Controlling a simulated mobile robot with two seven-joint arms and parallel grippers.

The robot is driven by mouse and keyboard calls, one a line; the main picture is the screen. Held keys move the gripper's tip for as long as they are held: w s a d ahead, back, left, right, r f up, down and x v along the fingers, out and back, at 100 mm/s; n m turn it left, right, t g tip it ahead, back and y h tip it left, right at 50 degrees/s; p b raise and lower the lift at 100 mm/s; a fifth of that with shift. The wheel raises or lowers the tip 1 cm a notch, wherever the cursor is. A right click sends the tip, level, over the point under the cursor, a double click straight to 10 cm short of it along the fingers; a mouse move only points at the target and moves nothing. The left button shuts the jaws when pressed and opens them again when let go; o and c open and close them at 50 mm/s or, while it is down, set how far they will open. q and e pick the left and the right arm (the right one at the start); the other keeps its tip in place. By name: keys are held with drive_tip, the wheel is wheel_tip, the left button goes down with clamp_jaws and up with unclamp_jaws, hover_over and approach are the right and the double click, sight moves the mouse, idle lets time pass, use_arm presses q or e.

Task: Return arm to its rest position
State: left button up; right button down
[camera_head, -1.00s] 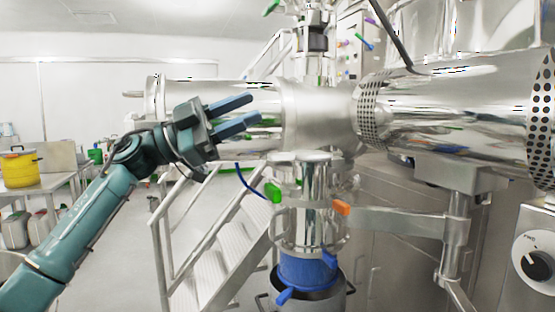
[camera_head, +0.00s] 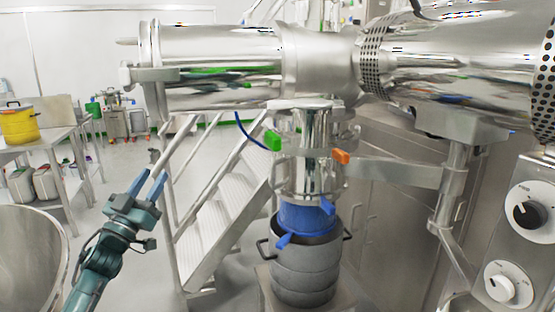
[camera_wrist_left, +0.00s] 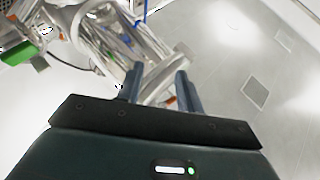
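My left gripper (camera_head: 151,183) is at the lower left of the head view, its arm coming up from the bottom edge. Its two blue-grey fingers point up and stand apart with nothing between them. In the left wrist view the fingers (camera_wrist_left: 158,88) also show apart and empty, with shiny steel equipment behind them. The gripper touches nothing that I can see. My right gripper is not in view.
A steel machine (camera_head: 215,65) spans the top. Below it, a valve with a green handle (camera_head: 273,140) and an orange handle (camera_head: 340,156) stands over a grey drum (camera_head: 304,270). Steel stairs (camera_head: 215,235) are right of my gripper. A steel vessel (camera_head: 28,250) is at the left.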

use_arm(q)
drive_tip(key=w+a+f+n+g+y, duration=0.2)
drive_tip(key=w+a+f+g+y, duration=0.25)
drive_tip(key=a+f+y, duration=0.4)
drive_tip(key=s+d+f+m+g, duration=0.1)
drive_tip(key=s+d+f, duration=0.25)
drive_tip(key=f, duration=0.25)
drive_tip(key=s+d+f+g, duration=0.1)
drive_tip(key=s+d+f, duration=0.25)
drive_tip(key=f, duration=0.25)
drive_tip(key=s+d+f+m+g, duration=0.1)
drive_tip(key=s+d+f+g, duration=0.1)
drive_tip(key=s+d+f, duration=0.3)
drive_tip(key=s+d+f+g+h, duration=0.1)
drive_tip(key=s+d+f, duration=0.2)
drive_tip(key=s, duration=0.6)
drive_tip(key=s+d+f+g+h, duration=0.1)
drive_tip(key=s+d+f, duration=0.3)
drive_tip(key=s, duration=0.6)
drive_tip(key=s+d+f+n+g+h, duration=0.1)
drive_tip(key=s+d+f+g+h, duration=0.1)
drive_tip(key=s+f, duration=0.3)
drive_tip(key=s+d, duration=0.1)
drive_tip(key=s, duration=0.3)
drive_tip(key=shift+s+d, duration=0.25)
drive_tip(key=shift+d, duration=0.05)
drive_tip(key=shift+d+f, duration=0.1)
